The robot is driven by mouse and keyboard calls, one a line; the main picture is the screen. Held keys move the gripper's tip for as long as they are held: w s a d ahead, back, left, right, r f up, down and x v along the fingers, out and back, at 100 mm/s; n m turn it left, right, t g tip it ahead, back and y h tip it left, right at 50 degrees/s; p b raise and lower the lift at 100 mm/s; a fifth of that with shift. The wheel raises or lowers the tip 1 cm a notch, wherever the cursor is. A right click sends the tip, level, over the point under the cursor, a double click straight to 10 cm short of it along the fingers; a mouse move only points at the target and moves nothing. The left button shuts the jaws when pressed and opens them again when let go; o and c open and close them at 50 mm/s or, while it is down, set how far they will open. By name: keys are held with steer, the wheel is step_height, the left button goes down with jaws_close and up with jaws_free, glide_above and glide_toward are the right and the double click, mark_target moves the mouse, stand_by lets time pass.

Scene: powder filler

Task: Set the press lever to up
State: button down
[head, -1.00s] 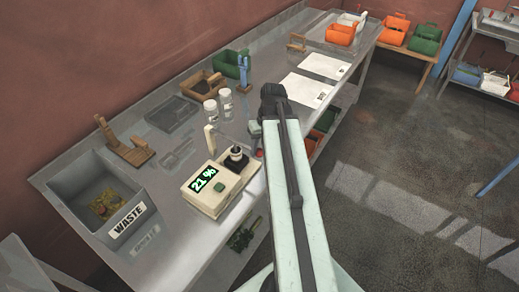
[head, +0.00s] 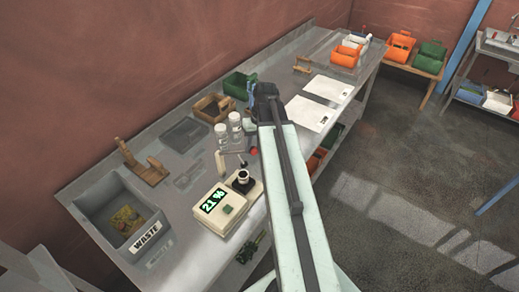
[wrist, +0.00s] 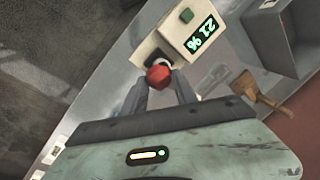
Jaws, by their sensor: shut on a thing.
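A dark cup with a pale rim (head: 242,181) sits beside the display. The press lever's red knob (head: 253,151) shows just left of my arm, above the cup's level in the head view. In the wrist view the red knob (wrist: 157,76) lies between the fingers of my gripper (wrist: 159,82), which is shut on it. The lever's exact angle is hard to tell.
A grey tray (head: 184,134), a wooden box (head: 213,108) and a green bin (head: 239,86) sit farther back.

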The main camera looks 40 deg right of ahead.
steer(key=shift+w+a+r, duration=0.3)
steer(key=shift+w, duration=0.05)
